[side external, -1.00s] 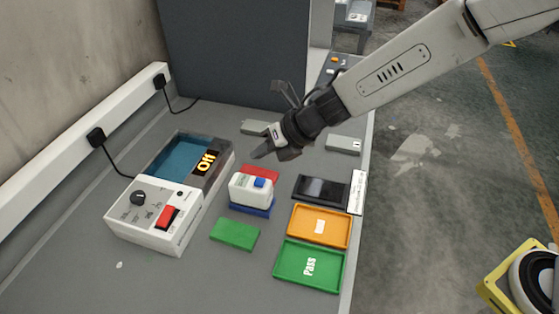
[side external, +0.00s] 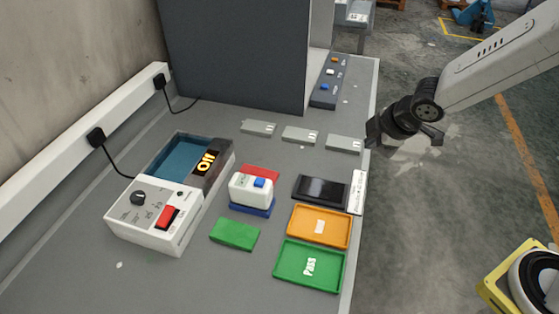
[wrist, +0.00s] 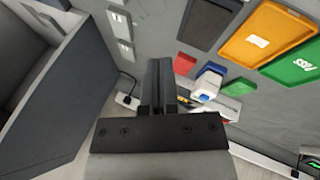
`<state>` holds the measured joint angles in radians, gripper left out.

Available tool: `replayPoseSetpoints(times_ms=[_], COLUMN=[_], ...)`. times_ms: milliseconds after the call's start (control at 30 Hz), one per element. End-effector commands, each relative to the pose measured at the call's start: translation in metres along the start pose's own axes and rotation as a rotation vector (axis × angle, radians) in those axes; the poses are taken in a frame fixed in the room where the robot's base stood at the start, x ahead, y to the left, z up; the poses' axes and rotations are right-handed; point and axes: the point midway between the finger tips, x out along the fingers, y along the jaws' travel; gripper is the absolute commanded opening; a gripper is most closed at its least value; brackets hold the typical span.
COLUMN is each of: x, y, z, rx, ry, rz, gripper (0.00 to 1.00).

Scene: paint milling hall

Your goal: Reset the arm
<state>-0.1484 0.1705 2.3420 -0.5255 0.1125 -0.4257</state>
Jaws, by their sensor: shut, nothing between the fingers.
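My gripper (side external: 372,134) is at the right edge of the bench in the side external view, above the floor side and near the rightmost grey plate. In the wrist view its fingers (wrist: 158,68) are together, shut and empty. My arm reaches in from the upper right.
On the bench (side external: 180,285) are a machine reading "Off" (side external: 150,222), a white bottle-like block (side external: 250,187) on a blue base, a red block (side external: 262,171), a green block (side external: 234,234), and black (side external: 321,189), orange (side external: 320,238) and green "Pass" (side external: 308,280) trays. A dark panel (side external: 235,55) stands behind.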

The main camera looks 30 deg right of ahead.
Motion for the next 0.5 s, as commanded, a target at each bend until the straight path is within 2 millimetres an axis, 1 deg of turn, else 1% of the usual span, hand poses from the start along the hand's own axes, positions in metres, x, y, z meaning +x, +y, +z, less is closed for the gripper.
replayPoseSetpoints(times_ms=[33,100,200,300,400,500], x=[-0.005,-0.011,-0.020,-0.028,-0.034,-0.038], y=[-0.005,-0.014,-0.030,-0.046,-0.059,-0.067], z=[0.015,0.034,0.057,0.074,0.085,0.091], rx=[0.121,0.298,0.544,0.758,0.919,1.021], ry=[-0.033,-0.080,-0.145,-0.200,-0.243,-0.269], rz=[-0.015,-0.040,-0.073,-0.102,-0.124,-0.138], gripper=[0.00,0.00,0.00,0.00,0.00,0.00])
